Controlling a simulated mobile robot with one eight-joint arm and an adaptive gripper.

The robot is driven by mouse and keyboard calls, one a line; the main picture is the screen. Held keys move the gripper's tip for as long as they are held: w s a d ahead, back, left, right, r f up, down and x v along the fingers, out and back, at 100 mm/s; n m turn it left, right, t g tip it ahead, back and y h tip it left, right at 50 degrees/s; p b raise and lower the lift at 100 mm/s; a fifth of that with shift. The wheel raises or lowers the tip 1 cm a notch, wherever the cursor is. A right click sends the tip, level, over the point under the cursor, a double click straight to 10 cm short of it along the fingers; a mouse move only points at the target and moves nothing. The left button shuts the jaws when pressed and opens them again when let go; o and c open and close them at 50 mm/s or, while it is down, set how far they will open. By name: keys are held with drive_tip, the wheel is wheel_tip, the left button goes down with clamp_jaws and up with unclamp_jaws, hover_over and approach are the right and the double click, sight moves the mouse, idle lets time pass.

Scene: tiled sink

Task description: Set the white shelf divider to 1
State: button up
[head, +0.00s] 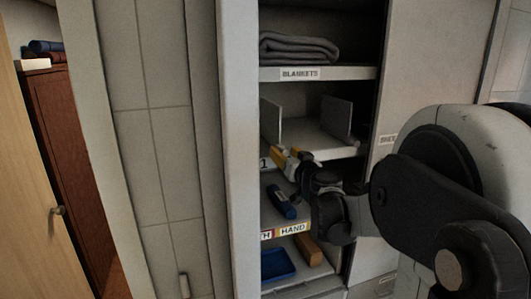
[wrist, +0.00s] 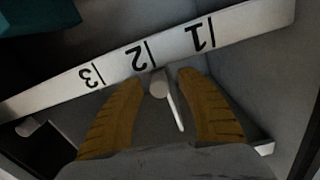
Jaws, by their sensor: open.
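The shelf with the dividers shows in the head view, its front strip (head: 338,153) below the blankets. A pale upright divider (head: 271,122) stands at its left; a greyer one (head: 337,118) stands further right. My gripper (head: 282,154), with yellow fingers, is at the shelf's front edge below the left divider. In the wrist view the strip (wrist: 225,30) appears upside down with marks 1, 2 and 3. My gripper (wrist: 159,79) is open there, a finger either side of a pale round knob (wrist: 158,86) near mark 2. Contact with the knob cannot be told.
A folded blanket (head: 298,48) lies on the shelf above. Below are a blue item (head: 281,202), a blue tray (head: 278,264) and a brown block (head: 308,250). The cabinet's side wall (head: 238,150) stands close to the left of my gripper.

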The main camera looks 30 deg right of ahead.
clamp_jaws()
drive_tip(key=w+a, duration=0.2)
drive_tip(key=a, duration=0.5)
drive_tip(key=shift+a, duration=0.4)
unclamp_jaws()
